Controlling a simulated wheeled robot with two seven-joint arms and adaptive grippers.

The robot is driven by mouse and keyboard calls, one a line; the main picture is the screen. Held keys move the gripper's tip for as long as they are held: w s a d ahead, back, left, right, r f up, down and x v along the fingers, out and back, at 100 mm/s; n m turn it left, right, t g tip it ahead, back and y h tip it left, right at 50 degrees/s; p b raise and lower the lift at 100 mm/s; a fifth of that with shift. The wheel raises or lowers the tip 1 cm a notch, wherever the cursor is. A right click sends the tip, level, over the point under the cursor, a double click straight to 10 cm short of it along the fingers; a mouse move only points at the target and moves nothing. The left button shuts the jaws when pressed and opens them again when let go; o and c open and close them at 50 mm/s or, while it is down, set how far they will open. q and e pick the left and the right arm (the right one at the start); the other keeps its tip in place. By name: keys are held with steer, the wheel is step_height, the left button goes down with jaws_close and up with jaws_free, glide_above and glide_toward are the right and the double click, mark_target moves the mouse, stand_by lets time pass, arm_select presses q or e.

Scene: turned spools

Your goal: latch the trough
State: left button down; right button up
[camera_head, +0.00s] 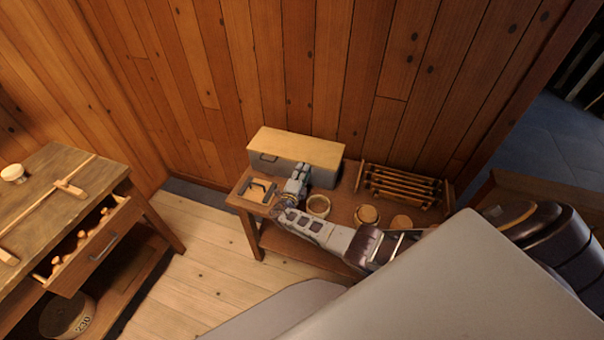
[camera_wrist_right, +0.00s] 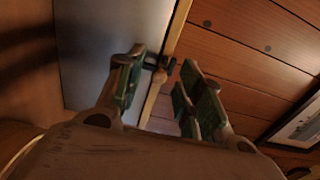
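The trough (camera_head: 250,160) looks like a grey box with a pale wooden lid (camera_head: 297,146) lying over its top, at the back of the low bench. A dark handle shows on its front at the left. In the right wrist view its grey face (camera_wrist_right: 110,35) fills the left, with the lid's wooden edge beside it. A small dark latch-like part (camera_wrist_right: 160,73) sits at that edge. My right gripper (camera_head: 301,171) is at the trough's front; its fingers (camera_wrist_right: 163,80) are apart, one on each side of the dark part. Contact cannot be told. My left gripper is out of view.
On the bench (camera_head: 283,240) are a board with a dark bracket (camera_head: 257,190), a round bowl (camera_head: 318,206), round wooden pieces (camera_head: 367,214) and a rack of spindles (camera_head: 402,185). A worktable (camera_head: 60,170) with an open drawer stands left. Floor between is clear.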

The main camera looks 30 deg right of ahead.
steer(key=v, duration=1.2)
stand_by(0.4)
stand_by(0.5)
